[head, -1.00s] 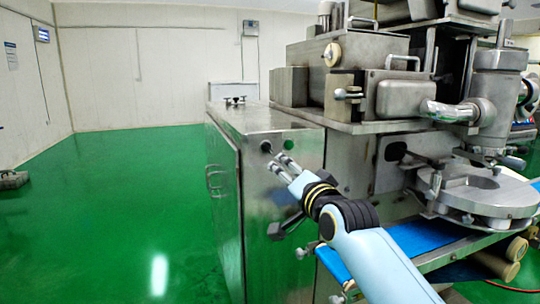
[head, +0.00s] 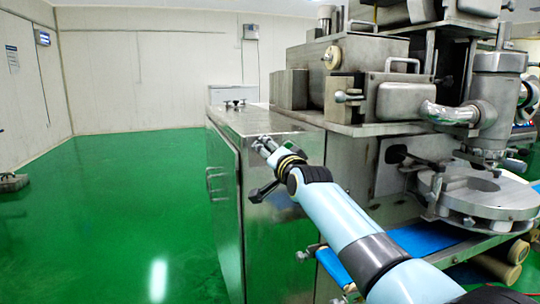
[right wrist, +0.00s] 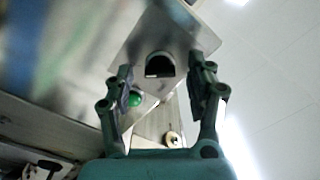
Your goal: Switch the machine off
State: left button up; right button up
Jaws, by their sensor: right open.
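The encrusting machine (head: 225,185) is a steel cabinet with machinery on top. My right gripper (head: 262,145) is at the upper left of its front panel and covers the controls there in the head view. In the right wrist view, the gripper (right wrist: 165,82) is open, with one finger on each side of the view's middle. A black round knob (right wrist: 160,65) on the shiny panel shows between and beyond the fingers. A green button (right wrist: 134,98) sits beside the knob, close to the left finger. Contact with the knob cannot be told. My left gripper is not in view.
A round steel turntable (head: 480,195) and a blue belt (head: 425,240) project from the machine at right.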

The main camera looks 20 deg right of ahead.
jog(key=shift+c, duration=0.4)
jog(key=c, duration=1.1)
jog(key=shift+o, duration=0.2)
jog(key=shift+n, duration=0.3)
jog(key=shift+d+f+n+b, duration=0.1)
jog(key=shift+n+b, duration=0.55)
jog(key=shift+n, duration=3.7)
jog(key=shift+d+n+b, duration=0.1)
jog(key=shift+n+b, duration=0.55)
jog(key=shift+n, duration=3.7)
